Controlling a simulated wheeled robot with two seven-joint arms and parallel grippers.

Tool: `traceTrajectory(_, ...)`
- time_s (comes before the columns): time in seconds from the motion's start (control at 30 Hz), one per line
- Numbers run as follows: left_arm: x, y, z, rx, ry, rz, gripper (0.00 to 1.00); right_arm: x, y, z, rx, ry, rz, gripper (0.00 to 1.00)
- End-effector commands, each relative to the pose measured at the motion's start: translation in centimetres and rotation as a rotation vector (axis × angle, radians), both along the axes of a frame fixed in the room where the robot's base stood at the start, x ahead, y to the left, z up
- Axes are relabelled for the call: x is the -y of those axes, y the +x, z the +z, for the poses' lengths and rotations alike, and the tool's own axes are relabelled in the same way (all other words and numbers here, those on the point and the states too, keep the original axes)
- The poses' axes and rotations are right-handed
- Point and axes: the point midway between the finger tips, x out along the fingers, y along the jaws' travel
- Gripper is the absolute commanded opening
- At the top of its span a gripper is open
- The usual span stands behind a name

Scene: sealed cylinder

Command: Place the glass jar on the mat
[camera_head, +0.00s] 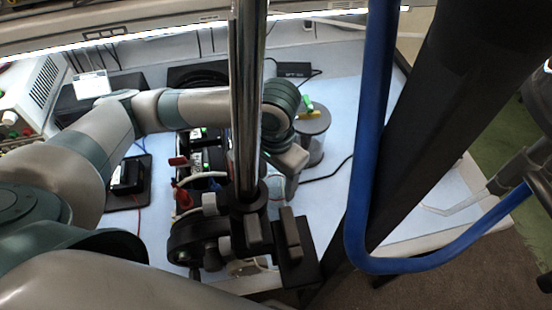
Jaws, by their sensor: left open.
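My left arm reaches in from the left and bends down behind a silver pole. My left gripper (290,160) is open, but its fingertips are mostly hidden by the pole and dark parts. A clear glass-like cylinder (284,188) shows in part just below it; I cannot tell whether they touch. A larger see-through cylinder with a grey top (314,127) stands just right of my wrist. I cannot tell for sure which is the glass jar. The pale blue mat-like work surface (335,190) lies under them; no separate mat is clear. My right gripper is not identifiable.
The silver pole (247,90) and its black knobbed mount (195,240) block the middle. A blue tube (372,120) and a thick black post cross the right. Several red and black items stand left of the pole. Pale surface right of the cylinders is mostly clear, with a black cable.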

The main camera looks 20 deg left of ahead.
Motion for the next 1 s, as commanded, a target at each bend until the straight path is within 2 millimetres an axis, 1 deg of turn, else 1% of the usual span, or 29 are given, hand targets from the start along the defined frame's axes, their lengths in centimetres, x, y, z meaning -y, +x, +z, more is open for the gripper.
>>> traceTrajectory(0.3, 0.1, 0.1, 5.7, 0.005, -0.002, -0.002, 0.58, -0.1, 0.0, -0.8, 0.0, 0.001, -0.001, 0.17)
traceTrajectory(0.4, 0.1, 0.1, 7.3, 0.003, -0.002, -0.001, 0.58, -0.3, 0.0, -1.0, -0.001, 0.003, -0.002, 0.17)
traceTrajectory(0.5, 0.1, 0.1, 8.4, 0.002, -0.001, -0.001, 0.58, -0.4, 0.0, -1.0, 0.0, 0.004, -0.002, 0.17)
traceTrajectory(0.7, 0.0, 0.0, 9.4, 0.001, 0.0, 0.0, 0.58, -0.5, 0.0, -1.1, 0.0, 0.005, -0.003, 0.17)
traceTrajectory(1.0, 0.0, 0.0, 9.5, 0.0, -0.001, 0.0, 0.58, -0.5, -0.1, -1.1, 0.0, 0.005, -0.003, 0.17)
